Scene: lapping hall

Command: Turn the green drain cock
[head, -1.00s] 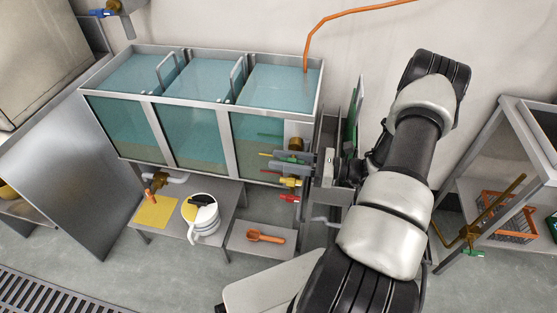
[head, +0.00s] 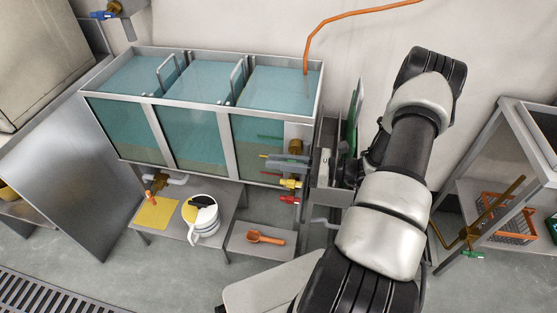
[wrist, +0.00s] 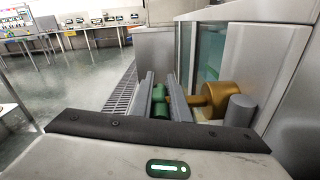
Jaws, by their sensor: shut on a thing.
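The green drain cock (wrist: 161,101) shows in the wrist view as a green handle between the two grey finger plates of my gripper (wrist: 162,98). My gripper is shut on it. The cock's brass body (wrist: 222,95) is just right of the fingers, beside the tank wall. In the head view my gripper (head: 284,163) reaches in from the right at the tank's lower right corner, below a brass fitting (head: 296,146). The green handle is hidden there behind the fingers, so its exact angle is unclear.
A yellow cock (head: 291,184) and a red cock (head: 289,199) sit close below my gripper. The three-part tank (head: 230,104) is to the left.

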